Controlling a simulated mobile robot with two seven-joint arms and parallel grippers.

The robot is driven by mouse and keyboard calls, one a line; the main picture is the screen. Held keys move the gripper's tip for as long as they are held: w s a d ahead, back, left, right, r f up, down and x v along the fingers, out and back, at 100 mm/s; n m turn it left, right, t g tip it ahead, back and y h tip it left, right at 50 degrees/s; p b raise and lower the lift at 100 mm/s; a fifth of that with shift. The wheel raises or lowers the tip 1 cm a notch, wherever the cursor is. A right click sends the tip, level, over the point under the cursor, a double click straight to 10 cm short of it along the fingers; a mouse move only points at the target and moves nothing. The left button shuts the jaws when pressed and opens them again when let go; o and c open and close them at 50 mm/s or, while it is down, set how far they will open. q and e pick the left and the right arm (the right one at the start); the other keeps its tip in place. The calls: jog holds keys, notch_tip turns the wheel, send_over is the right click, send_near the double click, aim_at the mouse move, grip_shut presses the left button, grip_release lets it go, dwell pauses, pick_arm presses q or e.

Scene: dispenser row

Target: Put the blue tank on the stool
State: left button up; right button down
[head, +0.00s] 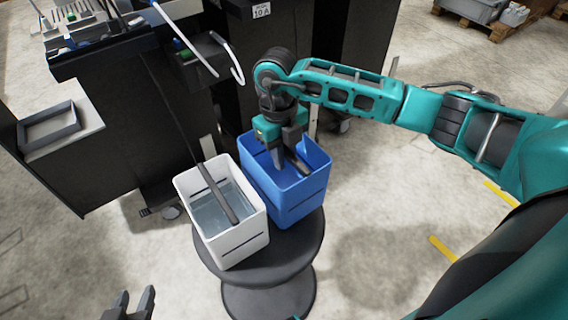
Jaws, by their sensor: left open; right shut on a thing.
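The blue tank (288,203) is upright at the round dark stool (290,258), beside the white tank (233,243). Its base appears to be on or just above the stool top; I cannot tell which. My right gripper (287,165) reaches down into the blue tank's open top. It is shut on the tank, seemingly at its dark handle bar, though the fingers partly hide the grip. My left gripper (136,294) is open and empty at the bottom left, apart from the stool.
The white tank holds clear liquid and has a dark bar across its top. Black dispenser cabinets (130,110) stand behind the stool. A small grey tray (48,126) sits on a ledge at left. The floor right of the stool is clear.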

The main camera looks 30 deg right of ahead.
pick_arm(q)
jog(key=shift+f, duration=0.15)
pick_arm(e)
jog(key=shift+f, duration=1.55)
pick_arm(q)
jog(key=shift+d+f, duration=0.1)
pick_arm(e)
jog(key=shift+f, duration=0.1)
jog(key=c, duration=1)
grip_release()
jog(key=shift+b, duration=0.3)
jog(key=shift+c, duration=0.2)
jog(key=r, duration=0.4)
jog(key=w+r+p, duration=0.1)
jog(key=r, duration=0.7)
jog(key=shift+w+a+r+p, duration=0.1)
jog(key=shift+w+p, duration=0.05)
jog(key=shift+p, duration=0.15)
pick_arm(q)
jog(key=shift+s+a+r, duration=0.2)
jog(key=shift+a, duration=0.25)
jog(key=shift+d+r, duration=0.1)
